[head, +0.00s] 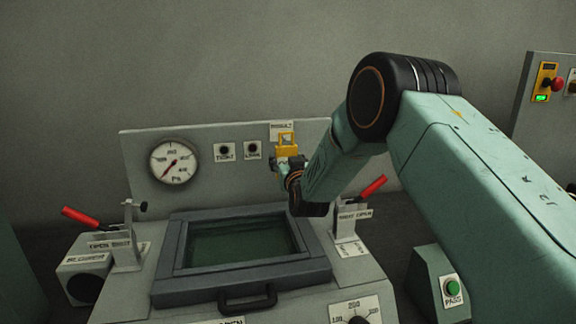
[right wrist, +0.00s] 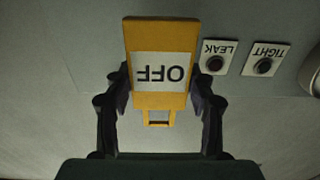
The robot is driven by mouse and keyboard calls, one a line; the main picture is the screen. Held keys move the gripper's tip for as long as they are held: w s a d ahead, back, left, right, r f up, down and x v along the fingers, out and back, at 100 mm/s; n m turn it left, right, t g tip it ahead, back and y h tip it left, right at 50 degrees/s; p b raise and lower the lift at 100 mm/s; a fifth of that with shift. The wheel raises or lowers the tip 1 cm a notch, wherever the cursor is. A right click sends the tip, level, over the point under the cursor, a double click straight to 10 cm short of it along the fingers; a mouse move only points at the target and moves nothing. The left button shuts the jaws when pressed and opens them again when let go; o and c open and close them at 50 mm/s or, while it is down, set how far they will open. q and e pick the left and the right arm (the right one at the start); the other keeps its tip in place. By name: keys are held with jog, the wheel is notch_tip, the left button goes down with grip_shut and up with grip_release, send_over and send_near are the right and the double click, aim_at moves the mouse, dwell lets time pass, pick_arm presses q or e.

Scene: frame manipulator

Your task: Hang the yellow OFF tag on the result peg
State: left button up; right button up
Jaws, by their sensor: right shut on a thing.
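The yellow OFF tag (right wrist: 160,101) is between the two fingers of my right gripper (right wrist: 160,92), which is shut on its sides. In the right wrist view the tag reads upside down, and its small loop is at the lower end of the picture. In the head view the tag (head: 286,152) is upright in front of the back panel, just below the RESULT label (head: 281,131). My right gripper (head: 289,163) holds it from below. The result peg is not visible; the tag may hide it. My left gripper is not in view.
The back panel (head: 211,191) carries a pressure gauge (head: 173,162) and TIGHT and LEAK lamps (head: 224,151). Below is a dark-framed basin (head: 240,240) with red-handled clamps (head: 80,217) at both sides. A green PASS button (head: 452,287) stands at right, near my right arm.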

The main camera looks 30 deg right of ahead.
jog(key=shift+w, duration=0.25)
jog(key=w, duration=0.1)
jog(key=w+d+f+b, duration=0.1)
jog(key=w, duration=0.1)
jog(key=shift+f, duration=0.2)
jog(key=shift+w+d+f+b, duration=0.15)
jog(key=shift+w+f+b, duration=0.35)
jog(key=shift+b, duration=0.3)
jog(key=shift+s+r, duration=0.4)
jog(key=shift+r, duration=0.1)
jog(key=shift+w+f, duration=0.25)
jog(key=shift+w, duration=0.05)
jog(key=o, duration=0.7)
jog(key=shift+w, duration=0.1)
jog(key=shift+c, duration=0.2)
jog(key=o, duration=0.4)
jog(key=shift+s+r, duration=0.25)
jog(key=shift+s, duration=0.1)
jog(key=shift+w+f, duration=0.2)
jog(key=shift+f, duration=0.1)
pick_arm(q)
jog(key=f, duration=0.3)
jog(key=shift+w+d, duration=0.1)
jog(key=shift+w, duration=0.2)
pick_arm(e)
jog(key=v, duration=1.2)
